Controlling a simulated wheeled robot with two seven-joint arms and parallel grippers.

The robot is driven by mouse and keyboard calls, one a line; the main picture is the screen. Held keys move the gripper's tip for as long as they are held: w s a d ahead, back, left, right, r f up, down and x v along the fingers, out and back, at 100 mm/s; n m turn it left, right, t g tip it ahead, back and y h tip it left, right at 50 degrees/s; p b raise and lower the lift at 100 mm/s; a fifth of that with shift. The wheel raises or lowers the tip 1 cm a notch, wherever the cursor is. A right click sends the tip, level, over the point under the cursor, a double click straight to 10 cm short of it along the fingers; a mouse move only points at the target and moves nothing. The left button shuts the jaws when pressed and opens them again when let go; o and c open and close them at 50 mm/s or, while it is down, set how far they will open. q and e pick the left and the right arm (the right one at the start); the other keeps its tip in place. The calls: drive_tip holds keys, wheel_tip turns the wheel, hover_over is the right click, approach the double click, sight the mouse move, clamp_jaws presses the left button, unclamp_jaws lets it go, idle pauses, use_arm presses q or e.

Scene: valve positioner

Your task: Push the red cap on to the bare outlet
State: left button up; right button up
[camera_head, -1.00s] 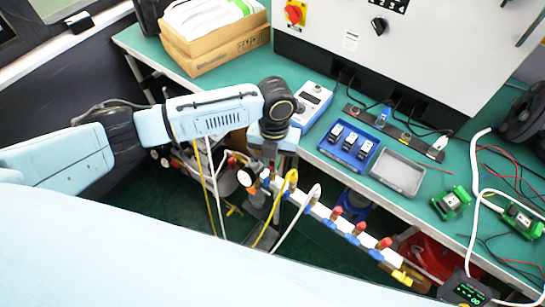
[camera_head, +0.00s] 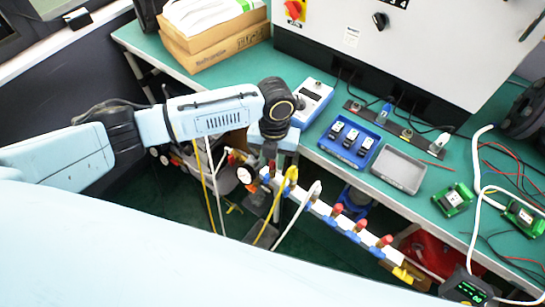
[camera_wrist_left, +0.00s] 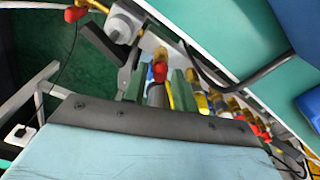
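The white outlet rail (camera_head: 324,209) runs diagonally below the bench edge in the head view, with several red caps (camera_head: 361,236) and brass fittings on its right half. My left gripper (camera_head: 266,170) reaches down to the rail's left end, its fingertips mostly hidden there. In the left wrist view, the two dark green fingers (camera_wrist_left: 158,88) stand apart. A red cap (camera_wrist_left: 159,72) shows between them, with a brass fitting (camera_wrist_left: 160,54) just behind it. Gaps show on both sides of the cap. I cannot tell whether the cap is seated on the fitting. My right gripper is not in view.
The green bench (camera_head: 395,200) above holds a blue tray (camera_head: 333,155) and a grey tray (camera_head: 399,185).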

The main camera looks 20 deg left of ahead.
use_arm(q)
drive_tip(key=shift+o, duration=0.8)
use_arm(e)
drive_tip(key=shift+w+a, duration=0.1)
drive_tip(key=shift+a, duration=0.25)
